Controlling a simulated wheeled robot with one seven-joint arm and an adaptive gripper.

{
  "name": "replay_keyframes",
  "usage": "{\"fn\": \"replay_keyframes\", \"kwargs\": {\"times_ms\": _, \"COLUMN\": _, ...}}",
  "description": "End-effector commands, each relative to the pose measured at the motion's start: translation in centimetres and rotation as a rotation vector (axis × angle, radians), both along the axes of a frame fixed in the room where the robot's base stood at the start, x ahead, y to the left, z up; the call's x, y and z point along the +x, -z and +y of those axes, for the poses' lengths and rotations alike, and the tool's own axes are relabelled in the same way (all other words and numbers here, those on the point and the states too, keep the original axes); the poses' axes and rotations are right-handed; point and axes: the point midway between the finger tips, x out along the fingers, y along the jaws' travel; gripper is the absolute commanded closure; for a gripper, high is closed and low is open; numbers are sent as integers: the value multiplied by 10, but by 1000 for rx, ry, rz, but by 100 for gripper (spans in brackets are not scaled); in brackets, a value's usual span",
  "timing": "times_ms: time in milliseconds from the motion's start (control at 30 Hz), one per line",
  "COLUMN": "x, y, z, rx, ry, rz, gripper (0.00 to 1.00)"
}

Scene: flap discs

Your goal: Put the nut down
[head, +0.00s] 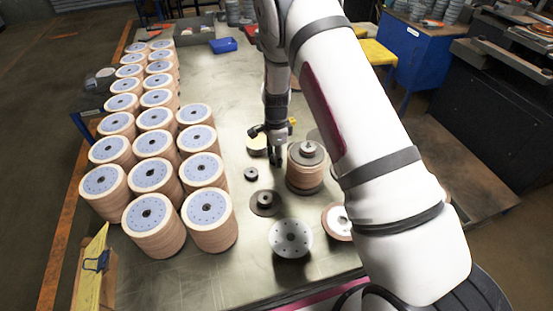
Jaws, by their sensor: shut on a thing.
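My gripper (276,160) is shut and points down over the middle of the metal table (222,262), just left of a stack of flap discs (306,176). The nut in its jaws is too small and dark to make out apart from the fingertips. A small dark round part (251,174) lies on the table to the lower left of the fingertips. A dark flanged piece (265,203) lies nearer, below the gripper in the picture. The disc stack has a grey flange with a raised hub (308,149) on top.
Tall stacks of flap discs (152,215) fill the table's left side. A pale perforated plate (290,238) and a brown-rimmed disc (337,221) lie near the front, the disc partly behind my arm. A blue tray (223,45) and grey bin (194,31) stand at the back. The table's middle back is clear.

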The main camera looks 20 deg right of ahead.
Motion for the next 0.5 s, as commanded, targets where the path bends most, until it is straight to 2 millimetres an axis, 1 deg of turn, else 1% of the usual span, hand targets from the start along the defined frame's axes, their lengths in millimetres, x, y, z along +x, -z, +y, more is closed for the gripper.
{"fn": "replay_keyframes", "kwargs": {"times_ms": 33, "x": -1, "y": 6, "z": 0, "rx": 0, "ry": 0, "rz": 1, "gripper": 85}}
{"fn": "replay_keyframes", "kwargs": {"times_ms": 133, "x": -1, "y": 14, "z": -1, "rx": 0, "ry": 1, "rz": 1, "gripper": 85}}
{"fn": "replay_keyframes", "kwargs": {"times_ms": 500, "x": 1, "y": 18, "z": -1, "rx": 0, "ry": 1, "rz": -1, "gripper": 85}}
